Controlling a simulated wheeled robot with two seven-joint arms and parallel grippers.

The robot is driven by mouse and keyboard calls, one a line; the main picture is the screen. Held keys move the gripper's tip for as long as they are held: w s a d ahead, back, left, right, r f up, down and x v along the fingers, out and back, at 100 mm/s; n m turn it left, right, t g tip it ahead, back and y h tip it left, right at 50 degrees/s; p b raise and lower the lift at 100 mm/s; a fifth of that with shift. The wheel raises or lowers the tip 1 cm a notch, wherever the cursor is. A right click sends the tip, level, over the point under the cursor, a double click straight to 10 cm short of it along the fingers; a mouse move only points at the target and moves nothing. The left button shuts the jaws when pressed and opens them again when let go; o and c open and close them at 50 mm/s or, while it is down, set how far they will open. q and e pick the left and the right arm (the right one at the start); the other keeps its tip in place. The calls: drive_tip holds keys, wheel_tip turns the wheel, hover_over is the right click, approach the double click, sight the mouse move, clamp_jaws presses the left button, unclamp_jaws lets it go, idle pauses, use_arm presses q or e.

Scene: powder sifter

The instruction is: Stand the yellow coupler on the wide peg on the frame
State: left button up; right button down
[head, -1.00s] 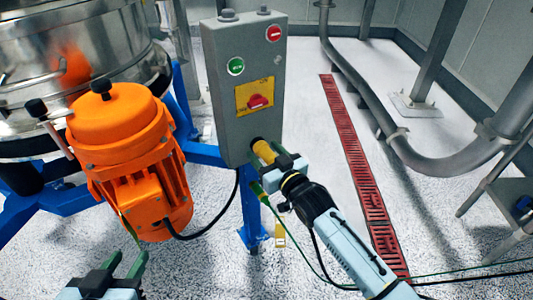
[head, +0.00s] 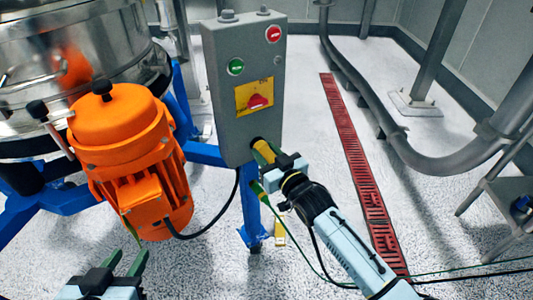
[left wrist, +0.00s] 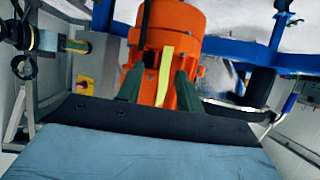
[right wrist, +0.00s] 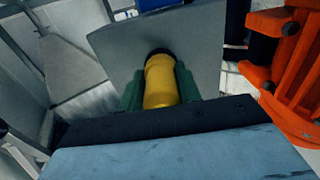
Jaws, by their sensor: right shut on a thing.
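The yellow coupler (head: 263,151) is a short yellow cylinder with a dark end. My right gripper (head: 267,165) is shut around it and holds it tilted in front of the lower right edge of the grey control box. In the right wrist view the coupler (right wrist: 161,84) lies between the green fingers, dark end away from me. I cannot tell whether it touches the box. My left gripper (head: 126,262) is open and empty, below the orange motor. The blue frame (head: 205,154) runs behind the motor and box. I cannot make out the wide peg.
The grey control box (head: 243,90) stands close beside the coupler. The orange motor (head: 130,150) and a steel vessel (head: 75,60) fill the left. A black cable loops between motor and box. A red floor grate (head: 355,160) and grey pipes lie right; floor between is open.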

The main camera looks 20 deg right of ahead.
drive_tip(key=shift+s+a+r, duration=0.1)
drive_tip(key=shift+s, duration=0.1)
drive_tip(key=shift+p+v, duration=2.15)
drive_tip(key=shift+v, duration=0.7)
